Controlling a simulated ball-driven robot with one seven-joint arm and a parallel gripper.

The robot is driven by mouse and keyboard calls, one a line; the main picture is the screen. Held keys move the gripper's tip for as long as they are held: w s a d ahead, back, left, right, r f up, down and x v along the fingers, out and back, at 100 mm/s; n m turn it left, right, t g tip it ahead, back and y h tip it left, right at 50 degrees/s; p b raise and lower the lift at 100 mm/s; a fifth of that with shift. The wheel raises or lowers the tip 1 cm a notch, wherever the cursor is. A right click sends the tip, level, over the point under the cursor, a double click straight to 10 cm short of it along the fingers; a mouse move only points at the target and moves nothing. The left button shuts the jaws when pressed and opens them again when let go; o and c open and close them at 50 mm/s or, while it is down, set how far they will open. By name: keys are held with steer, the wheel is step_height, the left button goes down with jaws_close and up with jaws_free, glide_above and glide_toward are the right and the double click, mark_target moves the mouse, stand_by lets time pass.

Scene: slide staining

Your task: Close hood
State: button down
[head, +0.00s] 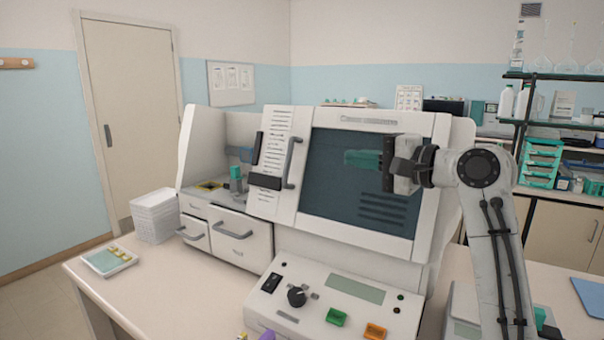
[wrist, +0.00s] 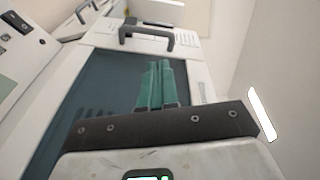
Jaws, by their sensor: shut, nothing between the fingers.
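The stainer's hood is a white frame around a dark window (head: 335,190), with a grey upright handle (head: 293,162) at its left edge. The bay (head: 232,165) to its left stands uncovered, with its inside showing. My gripper (head: 348,157) has teal fingers, shut and empty, in front of the upper part of the window and right of the handle, pointing left. In the wrist view the two fingers (wrist: 158,68) lie together over the dark window, and the grey handle (wrist: 147,38) shows beyond their tips, apart from them.
A control panel (head: 335,310) with a knob and coloured buttons juts out below the window. Drawers (head: 240,236) lie under the bay. Shelves with bottles stand at right.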

steer(key=f+p+x, duration=0.1)
steer(key=p+x, duration=0.1)
steer(key=x, duration=1.2)
steer(key=shift+f, duration=0.35)
steer(key=shift+a, duration=0.15)
